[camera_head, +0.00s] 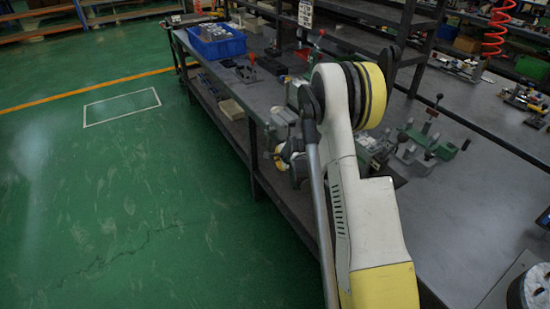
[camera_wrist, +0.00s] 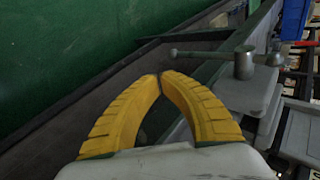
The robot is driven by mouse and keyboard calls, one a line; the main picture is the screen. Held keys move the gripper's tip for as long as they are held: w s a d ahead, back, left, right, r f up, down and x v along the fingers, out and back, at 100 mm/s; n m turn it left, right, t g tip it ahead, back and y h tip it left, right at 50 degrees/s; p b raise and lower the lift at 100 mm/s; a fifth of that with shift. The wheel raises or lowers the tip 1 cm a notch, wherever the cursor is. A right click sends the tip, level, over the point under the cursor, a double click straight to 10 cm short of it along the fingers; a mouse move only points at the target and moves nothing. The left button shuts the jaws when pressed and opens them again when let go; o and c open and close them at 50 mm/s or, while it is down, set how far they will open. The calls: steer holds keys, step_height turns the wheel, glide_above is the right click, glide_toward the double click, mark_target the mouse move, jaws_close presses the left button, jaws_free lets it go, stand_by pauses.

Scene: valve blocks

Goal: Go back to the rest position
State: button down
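My gripper (camera_wrist: 160,76) shows in the wrist view as two yellow ridged fingers whose tips meet, with nothing seen between them. It is by the edge of the workbench. A grey metal part with a round post and a ball-ended lever (camera_wrist: 244,62) is just right of and beyond the fingers. In the head view my white and yellow arm reaches over the near side of the workbench (camera_head: 237,91). My arm hides part of the bench, and the fingertips cannot be made out there.
Grey valve blocks (camera_head: 375,150) and a green-based clamp fixture (camera_head: 428,138) stand close right of my arm. A blue bin (camera_head: 212,40) sits at the bench's far end. Dark shelf posts (camera_head: 424,60) rise behind. The green floor (camera_head: 120,200) on the left is clear.

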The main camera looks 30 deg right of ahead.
steer(key=s+a+r+n+y+p, duration=0.1)
steer(key=s+a+r+n, duration=0.55)
steer(key=r, duration=0.55)
steer(key=s+a+r+n, duration=0.3)
steer(key=s+a+r, duration=0.55)
steer(key=r, duration=0.35)
steer(key=s+a+r+n, duration=0.1)
steer(key=s+a+n, duration=0.1)
steer(key=s, duration=0.4)
steer(key=s+a+r+n+g, duration=0.1)
steer(key=s+a+n, duration=0.2)
steer(key=s+n, duration=0.2)
steer(key=s+a+r+n, duration=0.1)
steer(key=s+a+n, duration=0.1)
steer(key=s, duration=0.7)
steer(key=shift+a+r+n, duration=0.2)
steer(key=shift+a+n, duration=0.05)
steer(key=shift+n, duration=0.4)
steer(key=shift+d, duration=0.1)
